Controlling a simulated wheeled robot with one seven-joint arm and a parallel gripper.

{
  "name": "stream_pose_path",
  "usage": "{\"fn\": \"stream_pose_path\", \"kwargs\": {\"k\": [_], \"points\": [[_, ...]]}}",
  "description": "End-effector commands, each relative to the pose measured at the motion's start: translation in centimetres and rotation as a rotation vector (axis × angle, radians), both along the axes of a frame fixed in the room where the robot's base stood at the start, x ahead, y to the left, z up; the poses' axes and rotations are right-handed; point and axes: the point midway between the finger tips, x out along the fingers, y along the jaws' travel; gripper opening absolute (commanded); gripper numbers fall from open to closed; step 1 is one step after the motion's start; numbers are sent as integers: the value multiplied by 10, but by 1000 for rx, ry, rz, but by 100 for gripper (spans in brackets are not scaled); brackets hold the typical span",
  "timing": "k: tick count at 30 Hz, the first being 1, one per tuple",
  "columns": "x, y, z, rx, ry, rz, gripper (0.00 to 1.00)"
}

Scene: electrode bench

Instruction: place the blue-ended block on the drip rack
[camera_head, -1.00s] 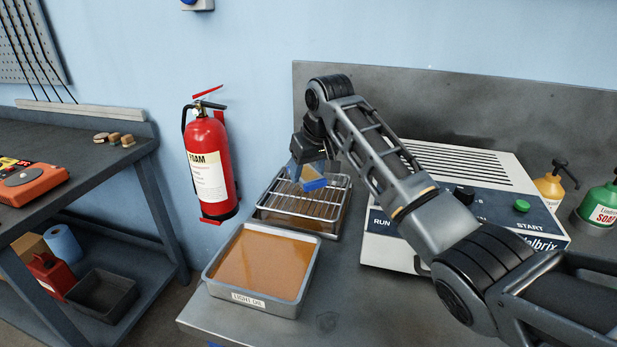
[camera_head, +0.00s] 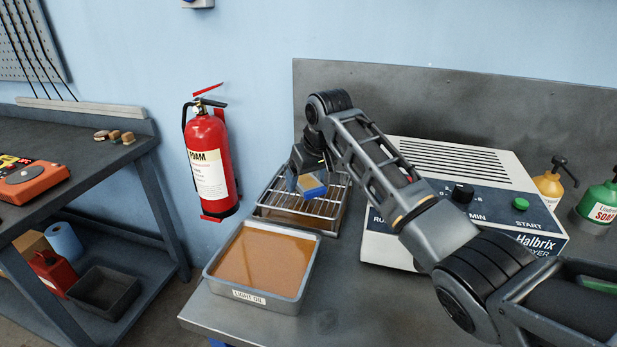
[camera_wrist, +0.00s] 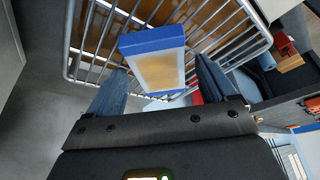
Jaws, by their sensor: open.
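The blue-ended block (camera_head: 313,188) has a tan middle and blue ends. It appears to rest on the wire bars of the drip rack (camera_head: 335,208). In the wrist view the block (camera_wrist: 158,68) lies between the two blue fingers of my gripper (camera_wrist: 163,72), with a gap visible on each side. The rack's bars (camera_wrist: 225,33) show beyond it. In the head view my gripper (camera_head: 304,178) is low over the rack, its fingers open around the block and partly hiding it.
A tray of amber liquid labelled LIGHT OIL (camera_head: 265,262) stands just in front of the rack. The white Halbrix machine (camera_head: 450,190) stands to the right, behind my arm. A grey metal backboard (camera_head: 480,105) rises behind. A red extinguisher (camera_head: 210,165) hangs left.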

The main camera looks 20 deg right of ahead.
Motion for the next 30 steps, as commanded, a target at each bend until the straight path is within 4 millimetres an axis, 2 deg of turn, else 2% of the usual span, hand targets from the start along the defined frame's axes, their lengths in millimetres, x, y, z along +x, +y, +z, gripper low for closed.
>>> {"fn": "stream_pose_path", "kwargs": {"k": [8,11,21,25,30], "points": [[-2,0,8,0,-2,0,85],[-6,-1,21,1,-4,1,85],[-32,-5,84,1,-4,0,85],[-39,-6,101,0,-3,0,85],[-44,-7,112,0,-1,0,85]]}}
